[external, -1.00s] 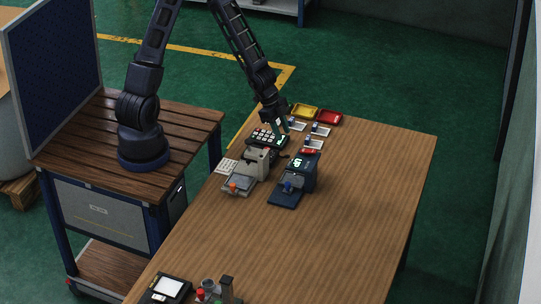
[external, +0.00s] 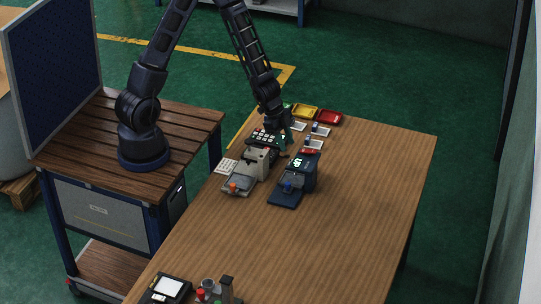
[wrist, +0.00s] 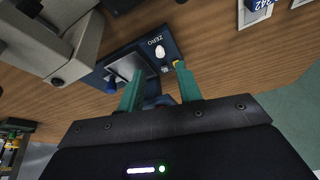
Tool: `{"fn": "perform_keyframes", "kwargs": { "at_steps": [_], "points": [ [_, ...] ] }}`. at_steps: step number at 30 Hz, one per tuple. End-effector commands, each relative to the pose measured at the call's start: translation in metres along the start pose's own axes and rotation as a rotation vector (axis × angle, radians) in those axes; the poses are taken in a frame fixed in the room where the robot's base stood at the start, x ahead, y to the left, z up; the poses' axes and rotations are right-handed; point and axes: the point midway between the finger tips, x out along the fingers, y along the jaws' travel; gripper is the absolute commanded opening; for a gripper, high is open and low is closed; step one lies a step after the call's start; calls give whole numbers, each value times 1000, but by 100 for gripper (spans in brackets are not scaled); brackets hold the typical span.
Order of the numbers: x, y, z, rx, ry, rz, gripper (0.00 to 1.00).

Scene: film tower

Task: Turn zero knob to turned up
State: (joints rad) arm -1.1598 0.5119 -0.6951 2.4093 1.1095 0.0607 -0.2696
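A dark blue device (external: 307,178) with a lit display stands on the wooden table. The fingertips point toward the device's face and appear short of the white part. In the external view my gripper (external: 288,136) is just behind the device; the knob cannot be made out there.
A beige device (external: 257,162) stands close to the left of the blue one. A dark keypad unit (external: 266,136) lies behind it. Yellow (external: 305,111) and red (external: 328,117) trays and small white trays are at the back. The table's right side is clear.

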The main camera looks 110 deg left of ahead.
Motion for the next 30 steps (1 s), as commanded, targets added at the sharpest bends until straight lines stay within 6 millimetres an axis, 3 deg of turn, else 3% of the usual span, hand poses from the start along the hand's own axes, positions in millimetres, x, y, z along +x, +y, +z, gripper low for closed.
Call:
{"fn": "perform_keyframes", "kwargs": {
  "at_steps": [30],
  "points": [
    [41,1,0,0,-1,2,35]
  ]
}}
